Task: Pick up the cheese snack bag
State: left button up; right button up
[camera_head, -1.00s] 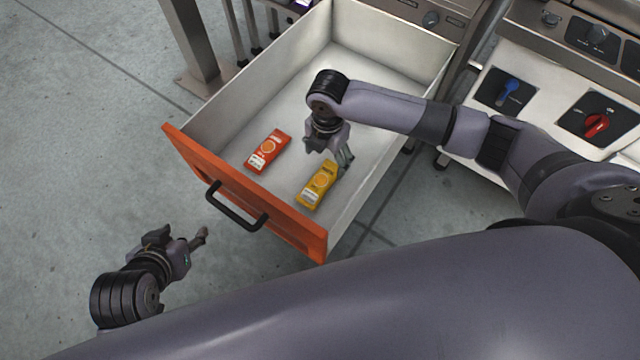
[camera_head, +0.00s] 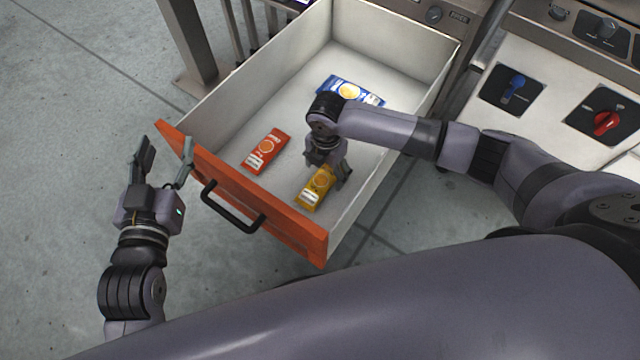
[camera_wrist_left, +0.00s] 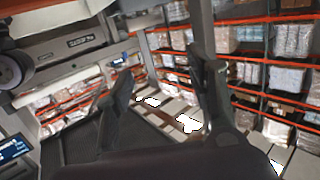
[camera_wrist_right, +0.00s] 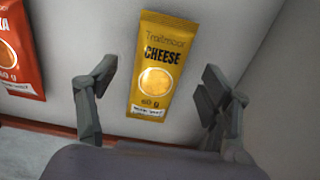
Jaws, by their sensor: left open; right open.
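The cheese snack bag (camera_head: 316,189) is yellow and lies flat in the open drawer, near its front right corner. In the right wrist view the bag (camera_wrist_right: 157,65) shows the word CHEESE and lies between the spread fingers. My right gripper (camera_head: 327,172) is open above the bag, pointing down, with one finger on each side of it. In the right wrist view my right gripper (camera_wrist_right: 155,100) holds nothing. My left gripper (camera_head: 163,160) is open and empty, outside the drawer to the left of its orange front. In the left wrist view its fingers (camera_wrist_left: 165,95) are spread.
An orange-red bag (camera_head: 265,151) lies left of the cheese bag in the drawer. A blue bag (camera_head: 350,91) lies further back, partly behind my right wrist. The drawer has white walls (camera_head: 392,165) and a black handle (camera_head: 232,208). Clear floor lies to the left.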

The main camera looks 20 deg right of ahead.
notch_tip(320, 180, down, 3)
jog(key=shift+r+b, duration=0.15)
jog(key=shift+b, duration=0.4)
pick_arm(q)
notch_tip(320, 180, up, 6)
jog(key=t+h, duration=0.1)
jog(key=t, duration=0.2)
jog(key=shift+d+r+t, duration=0.15)
jog(key=shift+d+t, duration=0.15)
jog(key=shift+d, duration=0.15)
pick_arm(e)
jog(key=c, duration=1.2)
